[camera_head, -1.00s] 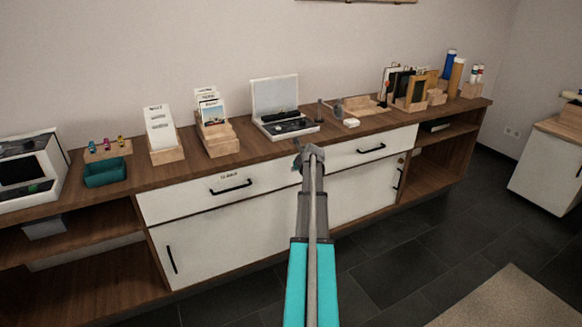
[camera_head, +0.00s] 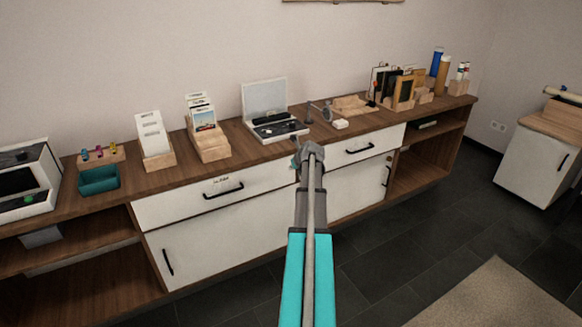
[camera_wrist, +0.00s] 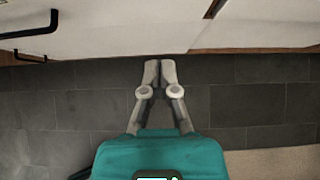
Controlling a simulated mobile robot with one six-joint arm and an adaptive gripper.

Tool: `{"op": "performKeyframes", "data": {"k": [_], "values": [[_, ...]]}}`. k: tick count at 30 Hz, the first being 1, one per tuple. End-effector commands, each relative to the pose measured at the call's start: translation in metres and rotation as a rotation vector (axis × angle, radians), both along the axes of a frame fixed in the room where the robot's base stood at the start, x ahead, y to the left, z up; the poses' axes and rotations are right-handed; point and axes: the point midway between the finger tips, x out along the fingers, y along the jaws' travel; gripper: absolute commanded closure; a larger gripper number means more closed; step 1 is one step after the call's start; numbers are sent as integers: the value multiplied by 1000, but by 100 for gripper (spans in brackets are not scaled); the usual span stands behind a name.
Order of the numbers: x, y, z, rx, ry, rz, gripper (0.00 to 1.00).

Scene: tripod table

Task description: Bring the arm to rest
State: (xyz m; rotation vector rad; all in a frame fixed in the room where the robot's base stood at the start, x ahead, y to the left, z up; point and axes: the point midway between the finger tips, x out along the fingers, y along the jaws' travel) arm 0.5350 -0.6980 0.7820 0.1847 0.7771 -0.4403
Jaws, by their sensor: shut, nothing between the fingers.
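My arm reaches forward in the head view, its turquoise link low in the middle and its grey end in front of the cabinet's drawers. The fingers are mostly hidden behind my own arm there. In the wrist view my gripper (camera_wrist: 160,72) is shut and empty, with its fingertips together. It hangs over the dark tiled floor (camera_wrist: 70,105), and the white cabinet front (camera_wrist: 110,35) runs along the top of that picture.
The wooden sideboard (camera_head: 190,180) carries an open case (camera_head: 272,125), card holders (camera_head: 207,140), a teal tray (camera_head: 98,181) and a white device (camera_head: 30,180). Its black handles (camera_head: 223,190) stick out. A beige rug (camera_head: 490,300) lies at lower right. The floor around my gripper is clear.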

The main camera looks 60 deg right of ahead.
Motion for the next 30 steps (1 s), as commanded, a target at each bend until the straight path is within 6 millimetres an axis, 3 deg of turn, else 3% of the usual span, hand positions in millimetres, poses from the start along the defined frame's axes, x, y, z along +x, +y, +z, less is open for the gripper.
{"op": "performKeyframes", "data": {"k": [20, 26, 30], "values": [[1, 2, 0, -2, 2, 6, 100], [16, 26, -3, -36, 39, 90, 100], [36, 62, -7, -91, 98, 224, 100]]}}
